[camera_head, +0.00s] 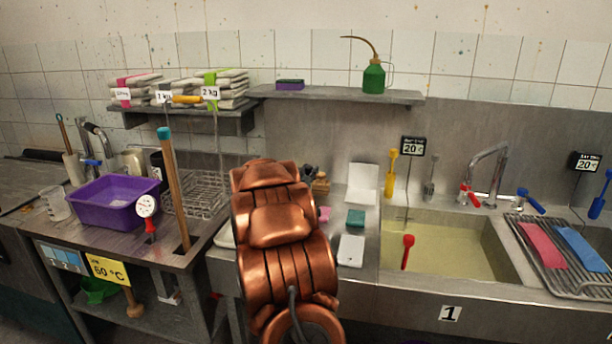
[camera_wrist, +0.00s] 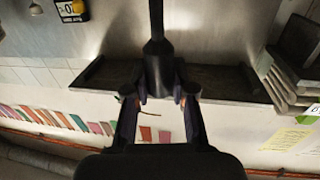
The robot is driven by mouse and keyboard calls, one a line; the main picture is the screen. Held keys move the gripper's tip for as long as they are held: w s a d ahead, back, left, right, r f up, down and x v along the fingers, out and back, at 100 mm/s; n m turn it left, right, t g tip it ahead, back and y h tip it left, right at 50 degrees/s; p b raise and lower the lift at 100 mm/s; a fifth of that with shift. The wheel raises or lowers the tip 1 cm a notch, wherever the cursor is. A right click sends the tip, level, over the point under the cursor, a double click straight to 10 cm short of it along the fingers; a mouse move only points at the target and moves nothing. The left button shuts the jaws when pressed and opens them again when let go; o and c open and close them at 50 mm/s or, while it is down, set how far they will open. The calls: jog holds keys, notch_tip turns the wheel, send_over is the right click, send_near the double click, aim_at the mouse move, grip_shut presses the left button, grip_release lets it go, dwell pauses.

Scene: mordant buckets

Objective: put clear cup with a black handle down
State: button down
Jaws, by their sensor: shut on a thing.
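My gripper (camera_wrist: 160,92) shows in the wrist view, with its two fingers closed on a black handle (camera_wrist: 157,62). The handle is thick at the fingers and narrows into a rod that runs out of the top of the picture. The clear cup part of it does not show in the wrist view. In the head view my copper-coloured arm hides the gripper and whatever it holds.
A purple basin (camera_head: 115,224) and a clear beaker (camera_head: 54,203) stand on the left bench. The sink (camera_head: 448,217) with yellowish liquid is at right, next to a rack (camera_head: 560,283). A wall shelf (camera_head: 340,97) holds a green oil can (camera_head: 374,78).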

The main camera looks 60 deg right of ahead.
jog(key=shift+w+d+r, duration=0.15)
jog(key=shift+w+d, duration=0.25)
jog(key=shift+w, duration=0.1)
jog(key=shift+w+d+f+p, duration=0.2)
jog(key=shift+w+f+p, duration=0.15)
jog(key=shift+f, duration=0.35)
jog(key=shift+w+d+f+p, duration=0.25)
jog(key=shift+f+p, duration=0.1)
jog(key=shift+f, duration=0.3)
jog(key=shift+w+d+f+p, duration=0.25)
jog(key=shift+f+p, duration=0.1)
jog(key=shift+f, duration=0.45)
jog(key=c, duration=1)
grip_release()
